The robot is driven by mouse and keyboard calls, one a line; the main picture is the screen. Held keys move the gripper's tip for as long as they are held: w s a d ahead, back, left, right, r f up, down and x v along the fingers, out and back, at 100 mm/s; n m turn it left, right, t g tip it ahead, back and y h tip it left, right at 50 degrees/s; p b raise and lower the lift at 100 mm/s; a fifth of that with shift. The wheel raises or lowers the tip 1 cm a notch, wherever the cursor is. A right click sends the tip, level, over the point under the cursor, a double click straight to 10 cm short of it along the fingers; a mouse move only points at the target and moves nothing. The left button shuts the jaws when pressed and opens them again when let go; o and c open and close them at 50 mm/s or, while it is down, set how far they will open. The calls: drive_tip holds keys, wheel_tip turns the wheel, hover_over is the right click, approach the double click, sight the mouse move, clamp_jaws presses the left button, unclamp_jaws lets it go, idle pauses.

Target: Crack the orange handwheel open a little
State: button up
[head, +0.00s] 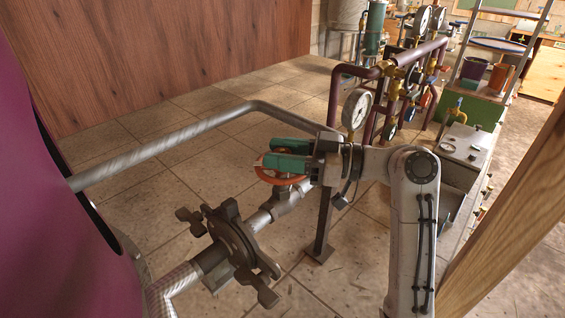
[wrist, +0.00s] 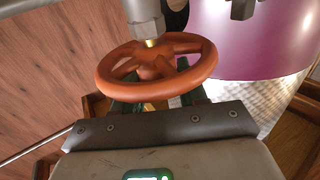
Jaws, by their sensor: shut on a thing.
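The orange handwheel (head: 279,180) sits on a metal pipe valve (head: 291,200) in the middle of the head view, partly hidden by my gripper. In the wrist view the whole ring and spokes of the handwheel (wrist: 156,68) show close up, with a grey nut and brass stem at its hub. My gripper (head: 268,157), with green fingers, reaches in from the right and is shut on the handwheel's rim. In the wrist view the green fingers (wrist: 155,103) show just behind the near rim. Their exact contact with the rim is hidden there.
A large purple vessel (head: 62,230) stands at the left, with a pale pipe (head: 165,149) running from it past the wheel. A dark clamp flange (head: 235,243) with wing knobs sits lower left. A pressure gauge (head: 356,109) rises just behind my gripper. A wooden post (head: 510,185) stands right.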

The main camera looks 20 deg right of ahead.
drive_tip(key=shift+n+g+y, duration=0.4)
drive_tip(key=shift+g, duration=0.3)
drive_tip(key=o, duration=0.9)
drive_tip(key=shift+o, duration=0.2)
drive_tip(key=b+v, duration=0.1)
drive_tip(key=v, duration=0.9)
drive_tip(key=shift+s+d+b, duration=0.25)
drive_tip(key=shift+d+b, duration=0.05)
drive_tip(key=shift+b, duration=0.1)
drive_tip(key=shift+f, duration=0.1)
